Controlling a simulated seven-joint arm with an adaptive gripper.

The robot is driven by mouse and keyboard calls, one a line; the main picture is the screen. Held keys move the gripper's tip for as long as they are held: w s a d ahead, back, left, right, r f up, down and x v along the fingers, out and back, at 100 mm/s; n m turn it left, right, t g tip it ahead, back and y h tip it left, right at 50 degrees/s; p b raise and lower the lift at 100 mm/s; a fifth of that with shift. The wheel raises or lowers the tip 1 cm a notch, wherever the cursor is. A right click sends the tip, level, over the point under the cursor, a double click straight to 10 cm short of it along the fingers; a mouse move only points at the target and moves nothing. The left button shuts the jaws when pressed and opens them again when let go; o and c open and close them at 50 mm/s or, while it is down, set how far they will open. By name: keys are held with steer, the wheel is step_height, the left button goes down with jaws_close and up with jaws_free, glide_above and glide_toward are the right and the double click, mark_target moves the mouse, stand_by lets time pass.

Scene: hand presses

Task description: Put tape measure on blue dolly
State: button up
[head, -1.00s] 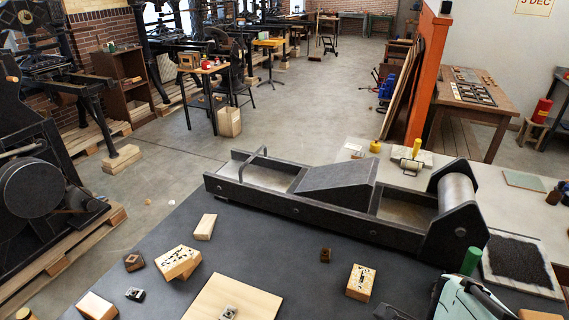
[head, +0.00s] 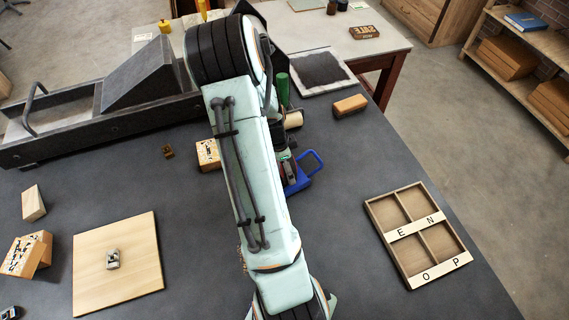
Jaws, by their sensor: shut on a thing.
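The blue dolly (head: 299,184), with a raised blue loop handle at its right, stands on the dark table just right of my forearm, which hides its left part. My gripper (head: 288,168) shows only in part, low over the dolly, behind the forearm. It is shut on a dark and reddish thing, likely the tape measure (head: 291,171), which is mostly hidden. I cannot tell whether that thing touches the dolly.
A wooden tray (head: 374,216) with letter strips stands at right. A wood block (head: 350,105), a green-handled roller (head: 283,88) and a stamped block (head: 207,155) are near the dolly. A wooden board (head: 85,262) lies at left; a long press (head: 95,118) is behind. Table between dolly and tray is clear.

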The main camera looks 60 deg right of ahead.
steer(key=shift+f, duration=0.15)
steer(key=o, duration=1.2)
steer(key=shift+c, duration=0.2)
step_height(320, 180, up, 12)
steer(key=w+a, duration=0.1)
steer(key=w+a+r+n+t+y, duration=0.1)
steer(key=w+a+r+n, duration=0.15)
steer(key=a+n, duration=0.35)
steer(key=w+a+r+n, duration=0.2)
steer(key=w+a+n, duration=0.1)
steer(key=a, duration=0.5)
steer(key=s+a+r+n, duration=0.1)
steer(key=s+a+n, duration=0.2)
steer(key=a+n, duration=0.2)
steer(key=s+a+r+n, duration=0.1)
steer(key=s+a+n, duration=0.2)
steer(key=a+n, duration=0.3)
steer(key=s+a+r+n+y, duration=0.1)
steer(key=s+a+n, duration=0.2)
steer(key=a+n, duration=0.3)
steer(key=shift+a+n, duration=0.25)
steer(key=shift+n, duration=0.85)
steer(key=shift+r, duration=0.1)
